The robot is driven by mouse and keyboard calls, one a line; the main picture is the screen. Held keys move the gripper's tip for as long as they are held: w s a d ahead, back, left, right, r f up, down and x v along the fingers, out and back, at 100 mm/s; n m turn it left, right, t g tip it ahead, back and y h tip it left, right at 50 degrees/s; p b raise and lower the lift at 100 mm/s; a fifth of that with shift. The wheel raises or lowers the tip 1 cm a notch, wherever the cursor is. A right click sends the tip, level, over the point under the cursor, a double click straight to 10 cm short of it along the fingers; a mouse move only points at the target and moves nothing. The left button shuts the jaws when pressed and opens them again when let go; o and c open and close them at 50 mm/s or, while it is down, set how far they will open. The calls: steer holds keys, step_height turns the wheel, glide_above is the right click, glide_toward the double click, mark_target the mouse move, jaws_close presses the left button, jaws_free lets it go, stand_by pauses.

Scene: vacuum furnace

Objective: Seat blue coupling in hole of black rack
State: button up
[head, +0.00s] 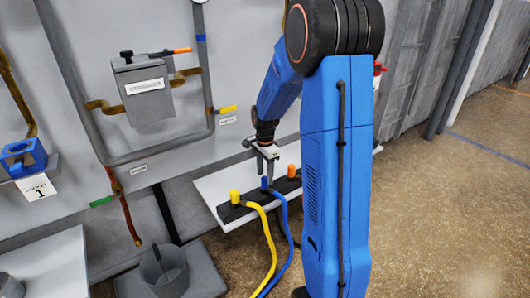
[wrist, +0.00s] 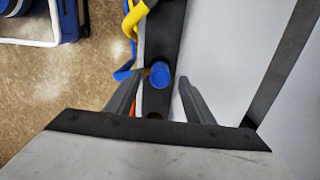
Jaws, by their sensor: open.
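The blue coupling (head: 265,183) stands on the black rack (head: 250,205), between a yellow coupling (head: 235,196) and an orange coupling (head: 291,171). A blue hose (head: 283,226) runs down from it. In the wrist view the blue coupling (wrist: 159,75) shows end-on over the black rack (wrist: 158,102). My gripper (head: 266,166) is just above the blue coupling in the head view. In the wrist view my gripper (wrist: 163,76) is open, with one finger on each side of the coupling. How deep the coupling sits in the rack is hidden.
The rack lies on a white shelf (head: 209,189) by the grey furnace wall. A yellow hose (head: 268,243) hangs beside the blue one. A grey box (head: 146,92) is on the wall, and a grey open bin (head: 163,268) stands at lower left. The floor at right is clear.

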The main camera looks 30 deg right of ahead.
step_height(320, 180, up, 15)
stand_by(0.4)
steer(key=shift+f, duration=0.1)
stand_by(0.3)
steer(key=s+a+r+n+t, duration=0.1)
steer(key=s+a+r+n, duration=0.3)
steer(key=s, duration=0.3)
steer(key=s+a+r+n+t, duration=0.1)
steer(key=s+a+r+n, duration=0.1)
steer(key=s+a+n, duration=0.35)
steer(key=s+a+f+n+t, duration=0.1)
steer(key=s+a+n, duration=0.2)
steer(key=s, duration=0.6)
steer(key=s+a+f+n+t, duration=0.1)
steer(key=s+a+n, duration=0.2)
steer(key=s+n, duration=0.2)
steer(key=shift+s+a+f+t, duration=0.15)
steer(key=shift+s+f+t, duration=0.25)
steer(key=shift+s, duration=1.5)
steer(key=shift+n, duration=0.25)
steer(key=shift+c, duration=0.2)
